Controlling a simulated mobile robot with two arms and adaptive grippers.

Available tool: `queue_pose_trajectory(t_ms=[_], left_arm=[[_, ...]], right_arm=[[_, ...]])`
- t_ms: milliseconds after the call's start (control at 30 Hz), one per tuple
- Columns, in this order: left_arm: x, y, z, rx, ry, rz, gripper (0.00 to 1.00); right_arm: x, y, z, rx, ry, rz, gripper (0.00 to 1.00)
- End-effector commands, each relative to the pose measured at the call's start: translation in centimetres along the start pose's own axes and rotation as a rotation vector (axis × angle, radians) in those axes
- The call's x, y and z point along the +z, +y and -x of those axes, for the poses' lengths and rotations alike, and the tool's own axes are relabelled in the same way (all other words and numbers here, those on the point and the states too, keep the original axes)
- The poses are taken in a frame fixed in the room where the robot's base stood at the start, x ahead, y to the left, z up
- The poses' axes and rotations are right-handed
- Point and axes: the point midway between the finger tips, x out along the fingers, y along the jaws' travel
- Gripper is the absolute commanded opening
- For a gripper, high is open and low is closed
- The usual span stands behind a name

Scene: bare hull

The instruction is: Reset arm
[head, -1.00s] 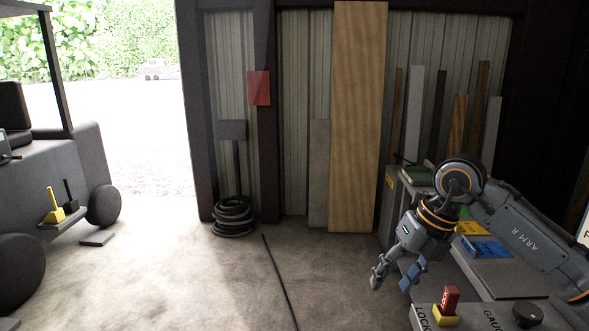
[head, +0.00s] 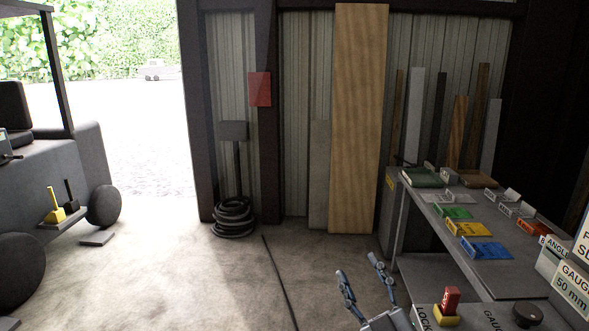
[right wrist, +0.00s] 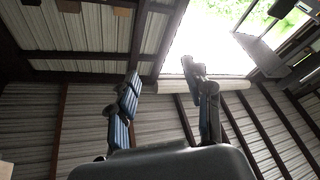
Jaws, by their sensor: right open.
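My right gripper (head: 362,272) is low in the head view, left of the workbench, with its fingers pointing up and apart. It is open, with nothing between its fingers. In the right wrist view the gripper (right wrist: 163,85) has both fingers spread against the wall and ceiling, and nothing is between them. My right arm's links are out of the head view. My left gripper is not in view.
A panel with a red switch (head: 451,300) and a black knob (head: 527,313) is at the lower right. A vehicle (head: 55,172) stands left. A coiled hose (head: 233,217) lies by the wall. Middle floor is mostly clear.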

Motion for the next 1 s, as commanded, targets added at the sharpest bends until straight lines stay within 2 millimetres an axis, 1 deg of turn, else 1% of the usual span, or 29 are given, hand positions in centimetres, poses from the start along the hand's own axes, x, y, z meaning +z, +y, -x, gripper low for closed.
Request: queue_pose_trajectory(t_ms=[33,67,100,167,200,267,300,367,400,467,500,600,667,700,800,833,900,1000], left_arm=[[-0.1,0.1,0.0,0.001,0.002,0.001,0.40],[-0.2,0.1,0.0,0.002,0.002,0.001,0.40],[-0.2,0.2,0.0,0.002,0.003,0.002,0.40],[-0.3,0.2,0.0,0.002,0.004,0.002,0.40],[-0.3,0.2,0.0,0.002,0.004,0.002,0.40],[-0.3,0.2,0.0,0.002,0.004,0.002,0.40],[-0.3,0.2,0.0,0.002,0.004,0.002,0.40],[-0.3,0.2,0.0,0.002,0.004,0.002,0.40],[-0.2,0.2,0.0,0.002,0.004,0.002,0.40],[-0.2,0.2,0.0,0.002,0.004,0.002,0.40],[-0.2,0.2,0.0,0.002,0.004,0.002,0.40],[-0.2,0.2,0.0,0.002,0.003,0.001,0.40],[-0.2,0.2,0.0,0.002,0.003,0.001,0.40],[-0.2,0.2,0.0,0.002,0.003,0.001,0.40],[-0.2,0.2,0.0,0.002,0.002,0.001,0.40],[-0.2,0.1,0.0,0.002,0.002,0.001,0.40],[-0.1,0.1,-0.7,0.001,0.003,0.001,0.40],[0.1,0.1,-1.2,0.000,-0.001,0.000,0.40]], right_arm=[[3.5,-0.3,2.1,0.010,-0.155,-0.067,0.50],[5.5,-0.6,3.3,0.012,-0.243,-0.100,0.50],[7.9,-1.0,5.2,0.011,-0.357,-0.140,0.50],[11.1,-1.9,8.3,-0.001,-0.524,-0.195,0.50],[13.0,-2.7,10.7,-0.015,-0.632,-0.230,0.50],[15.2,-3.9,14.3,-0.043,-0.783,-0.276,0.50],[16.4,-4.7,16.7,-0.065,-0.875,-0.302,0.50],[17.6,-5.8,19.9,-0.097,-0.992,-0.336,0.50],[18.1,-6.4,21.8,-0.120,-1.060,-0.354,0.50],[18.6,-7.3,24.5,-0.152,-1.151,-0.378,0.50],[18.8,-7.8,26.1,-0.174,-1.204,-0.394,0.50],[18.9,-9.0,29.9,-0.225,-1.324,-0.424,0.50],[18.7,-9.6,31.9,-0.257,-1.386,-0.442,0.50],[18.6,-10.0,33.3,-0.279,-1.428,-0.453,0.50],[18.0,-10.8,36.4,-0.330,-1.522,-0.479,0.50],[17.8,-11.0,37.4,-0.347,-1.551,-0.486,0.50],[20.2,-12.4,37.4,-0.350,-1.555,-0.482,0.50],[22.9,-14.1,37.7,-0.354,-1.563,-0.480,0.50]])
